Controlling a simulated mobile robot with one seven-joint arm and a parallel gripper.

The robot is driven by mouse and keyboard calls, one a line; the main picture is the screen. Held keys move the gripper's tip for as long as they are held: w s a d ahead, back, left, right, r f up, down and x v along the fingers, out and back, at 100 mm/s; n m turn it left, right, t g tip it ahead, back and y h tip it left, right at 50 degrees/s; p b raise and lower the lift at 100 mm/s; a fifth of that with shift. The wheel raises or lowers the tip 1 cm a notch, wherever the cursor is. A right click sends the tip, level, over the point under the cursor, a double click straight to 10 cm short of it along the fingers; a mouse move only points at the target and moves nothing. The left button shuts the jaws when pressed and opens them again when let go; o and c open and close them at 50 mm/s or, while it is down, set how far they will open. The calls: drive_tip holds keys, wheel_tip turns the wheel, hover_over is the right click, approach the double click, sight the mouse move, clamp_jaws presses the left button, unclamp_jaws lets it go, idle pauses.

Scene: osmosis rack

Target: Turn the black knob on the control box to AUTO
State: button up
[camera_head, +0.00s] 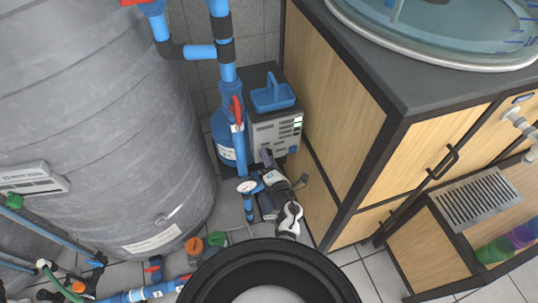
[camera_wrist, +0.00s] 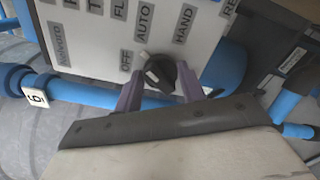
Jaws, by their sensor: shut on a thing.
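The black knob (camera_wrist: 160,72) is on the light face of the control box (camera_wrist: 92,50) in the wrist view. Labels OFF, AUTO and HAND stand around it. A pale mark on the knob faces up and left, near the gap between OFF and AUTO; its exact setting is hard to read. My gripper (camera_wrist: 160,84) has one purple-grey finger on each side of the knob and is shut on it. In the head view the control box (camera_head: 262,138) stands beside the wooden cabinet, with my gripper (camera_head: 267,158) at its front; the knob cannot be made out there.
A large grey tank (camera_head: 95,120) stands left of the box. A blue pipe with a red-handled valve (camera_head: 237,110) runs close beside the box. The wooden cabinet (camera_head: 330,110) closes off the right side. A blue basket (camera_head: 272,95) sits atop the box.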

drive_tip(key=shift+m+p, duration=0.9)
drive_tip(key=shift+m, duration=0.6)
drive_tip(key=o, duration=1)
drive_tip(key=shift+s, duration=0.1)
